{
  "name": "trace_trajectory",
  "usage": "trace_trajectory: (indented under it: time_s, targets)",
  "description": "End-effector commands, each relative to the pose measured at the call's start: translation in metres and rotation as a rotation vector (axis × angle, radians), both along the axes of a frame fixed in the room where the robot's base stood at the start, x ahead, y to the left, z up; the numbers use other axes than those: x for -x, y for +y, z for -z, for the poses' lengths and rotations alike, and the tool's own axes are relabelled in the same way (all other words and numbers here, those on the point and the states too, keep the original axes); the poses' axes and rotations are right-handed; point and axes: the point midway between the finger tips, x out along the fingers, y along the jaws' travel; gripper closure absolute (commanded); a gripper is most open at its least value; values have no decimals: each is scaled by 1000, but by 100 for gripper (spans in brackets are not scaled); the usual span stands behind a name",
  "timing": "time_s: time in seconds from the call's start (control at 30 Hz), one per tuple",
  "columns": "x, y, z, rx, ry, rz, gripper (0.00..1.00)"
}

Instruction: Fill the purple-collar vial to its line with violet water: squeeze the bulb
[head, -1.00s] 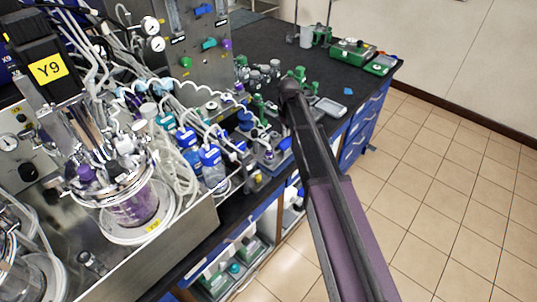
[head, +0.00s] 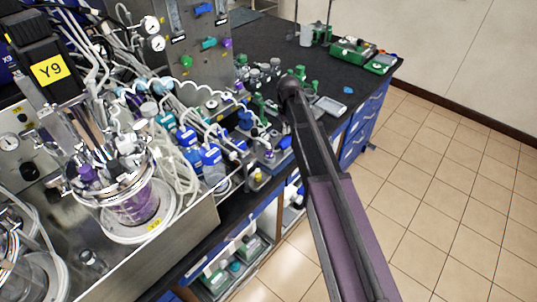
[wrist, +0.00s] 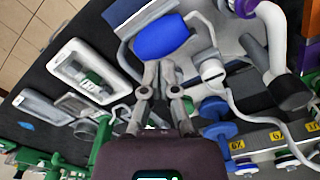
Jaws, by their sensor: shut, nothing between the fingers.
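My gripper (wrist: 165,72) is shut in the wrist view, its fingertips close together with nothing seen between them. A rounded blue piece (wrist: 160,38), possibly the bulb, lies just beyond the fingertips; I cannot tell whether they touch it. A purple part (wrist: 246,8) shows at the top right edge, too cut off to name. In the head view my arm hides my gripper. A glass vessel with violet liquid (head: 135,208) stands at the left. I cannot make out the purple-collar vial or its fill level for certain.
Several blue-capped bottles (head: 210,155) and coiled white tubing crowd the bench left of my arm. A pale tray-like device (wrist: 82,65) lies left of my fingers. Green-based instruments (head: 352,48) stand on the far bench. The tiled floor (head: 440,190) to the right is clear.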

Motion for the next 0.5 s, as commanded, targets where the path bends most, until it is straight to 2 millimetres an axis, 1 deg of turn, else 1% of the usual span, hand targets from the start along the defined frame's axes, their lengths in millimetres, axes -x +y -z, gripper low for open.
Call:
trace_trajectory:
  time_s: [0.03, 0.1, 0.5]
  targets:
    - [0, 0, -7, 0, 0, 0, 100]
    - [0, 0, -12, 0, 0, 0, 100]
    - [0, 0, -40, 0, 0, 0, 100]
